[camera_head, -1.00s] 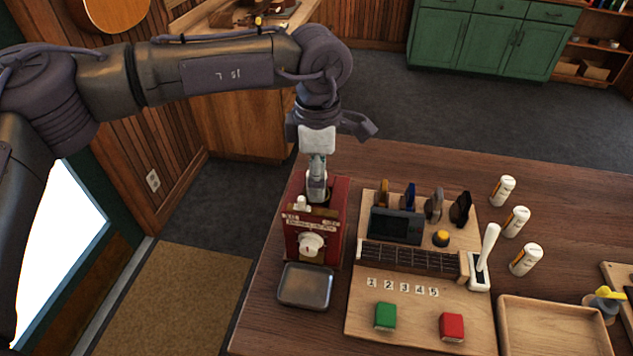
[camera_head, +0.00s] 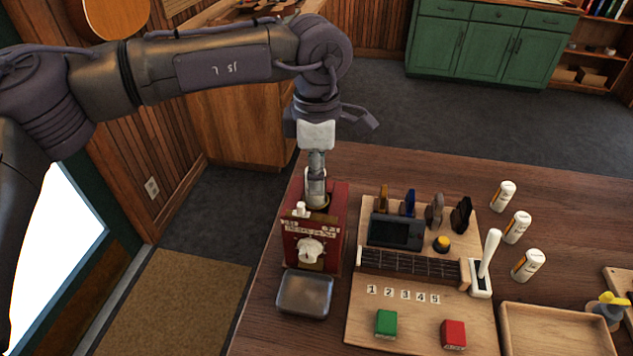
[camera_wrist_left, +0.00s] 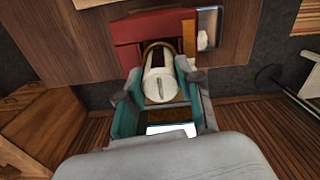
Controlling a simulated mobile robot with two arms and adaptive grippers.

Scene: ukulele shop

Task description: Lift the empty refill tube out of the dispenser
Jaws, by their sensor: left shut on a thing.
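The red dispenser (camera_head: 317,247) stands on the wooden table at its left edge, with a white knob (camera_head: 310,250) on its front. My left gripper (camera_head: 316,180) points down above the dispenser's top. It is shut on the refill tube, a pale cylinder (camera_head: 316,197) at the dispenser's round top opening. In the left wrist view the tube's white end (camera_wrist_left: 160,86) sits between the two teal-lined fingers (camera_wrist_left: 153,100), with the dispenser (camera_wrist_left: 130,32) behind it. The tube's lower end is hidden, so I cannot tell how deep it sits. My right gripper is in neither view.
A metal tray (camera_head: 305,293) sits in front of the dispenser. To the right are a wooden board (camera_head: 400,325) with a fretboard, green block (camera_head: 386,323) and red block (camera_head: 453,334), a white lever (camera_head: 490,252) and several white bottles (camera_head: 517,227). An empty wooden tray (camera_head: 555,325) lies front right.

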